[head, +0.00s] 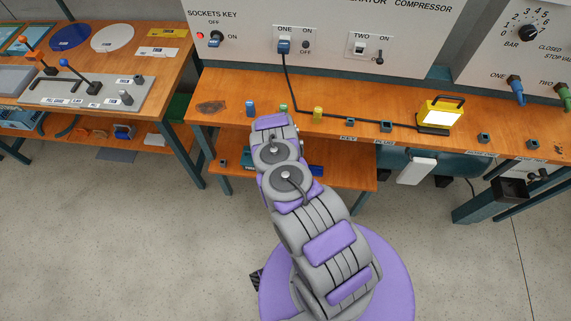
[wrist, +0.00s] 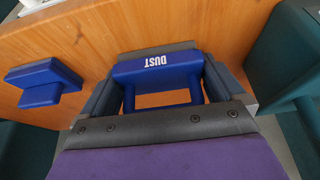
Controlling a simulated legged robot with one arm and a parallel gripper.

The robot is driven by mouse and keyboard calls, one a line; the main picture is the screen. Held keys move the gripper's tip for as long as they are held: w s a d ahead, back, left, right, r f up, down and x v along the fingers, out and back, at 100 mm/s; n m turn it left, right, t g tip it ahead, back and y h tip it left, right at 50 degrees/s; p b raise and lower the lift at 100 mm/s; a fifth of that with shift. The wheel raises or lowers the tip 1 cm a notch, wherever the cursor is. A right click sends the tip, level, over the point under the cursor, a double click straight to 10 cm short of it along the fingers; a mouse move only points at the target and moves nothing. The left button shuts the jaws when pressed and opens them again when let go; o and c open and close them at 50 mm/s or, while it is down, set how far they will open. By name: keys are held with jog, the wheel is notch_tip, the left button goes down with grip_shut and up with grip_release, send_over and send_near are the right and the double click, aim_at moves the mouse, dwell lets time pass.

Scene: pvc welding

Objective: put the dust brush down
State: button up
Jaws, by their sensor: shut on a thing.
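The dust brush (wrist: 158,68), with a blue handle marked DUST, is between the two dark fingers of my gripper (wrist: 160,88) in the wrist view. The gripper is shut on the handle. Orange wood (wrist: 80,38) shows behind and through the handle; whether the brush touches the wood I cannot tell. In the head view my arm reaches over the lower wooden shelf (head: 335,182) of the bench and hides the gripper and the held brush.
A second blue handled thing (wrist: 45,82) is left of the brush in the wrist view. Dark green parts flank both sides. The bench top (head: 225,85) above the shelf carries a yellow lamp (head: 440,115) and coloured pieces. A side table (head: 155,80) stands left.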

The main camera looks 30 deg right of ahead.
jog(key=shift+s+f, duration=0.1)
jog(key=shift+f, duration=0.15)
jog(key=o, duration=0.5)
jog(key=shift+s+a, duration=0.1)
jog(key=shift+s, duration=0.05)
